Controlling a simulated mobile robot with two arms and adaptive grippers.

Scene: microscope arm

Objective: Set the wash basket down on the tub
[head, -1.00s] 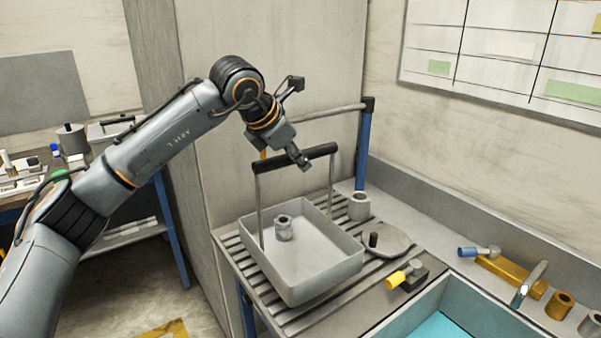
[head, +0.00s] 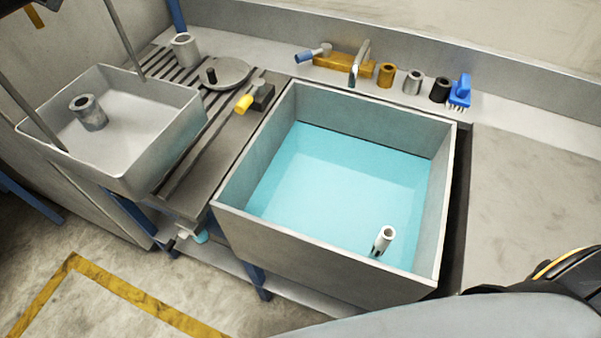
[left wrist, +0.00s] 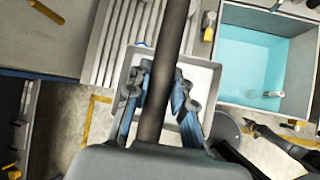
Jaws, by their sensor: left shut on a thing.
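The wash basket (head: 150,135) is a pale, open tray with thin upright rods, at the left of the head view. A grey hollow cylinder (head: 88,112) stands in it. It overlaps the front of the slatted drainboard (head: 172,68); I cannot tell surely whether it hangs clear. In the left wrist view, my left gripper (left wrist: 158,95) is shut on the basket's dark handle bar (left wrist: 167,60), with the basket (left wrist: 203,80) below. The tub (head: 228,190), a square grey basin holding blue water, is right of the basket.
A round lid (head: 227,73) and a yellow-handled valve (head: 247,101) lie between basket and tub. A faucet (head: 358,65), several small cylinders and a blue brush (head: 460,92) line the back. The right counter (head: 535,190) is clear.

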